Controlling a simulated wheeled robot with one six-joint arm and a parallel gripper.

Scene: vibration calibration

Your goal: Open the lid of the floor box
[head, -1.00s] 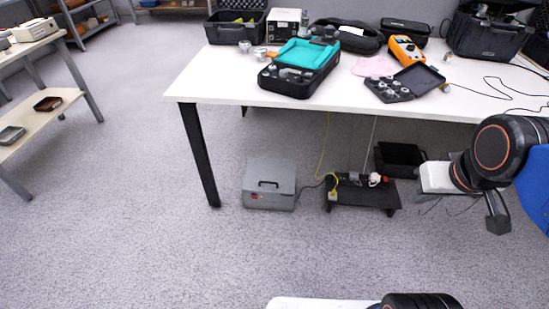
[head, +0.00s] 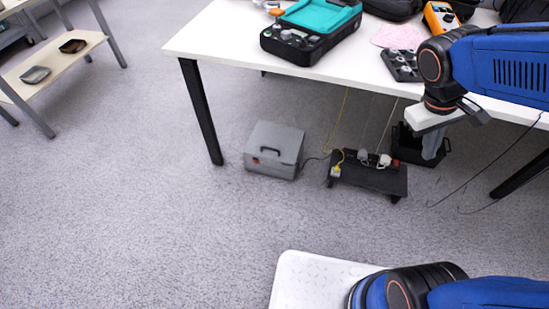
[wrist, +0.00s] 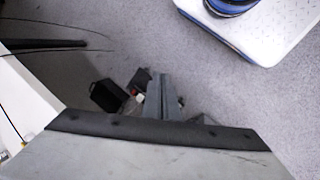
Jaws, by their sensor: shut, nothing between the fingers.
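The floor box (head: 274,150) is a grey case with a dark handle on its lid, standing on the carpet under the table's left end in the head view. Its lid is down. My gripper (head: 430,158) points downward at the table's front edge, well to the right of the box and apart from it. Its fingers are together and empty. In the wrist view the closed fingers (wrist: 163,100) show above the carpet; I cannot make out the box clearly there.
The white table (head: 225,48) stands above the box, with a dark leg (head: 200,110) just left of it. A low black stand (head: 368,177) with cables is to its right, then a black bin (head: 408,147). Carpet in front of the box is clear.

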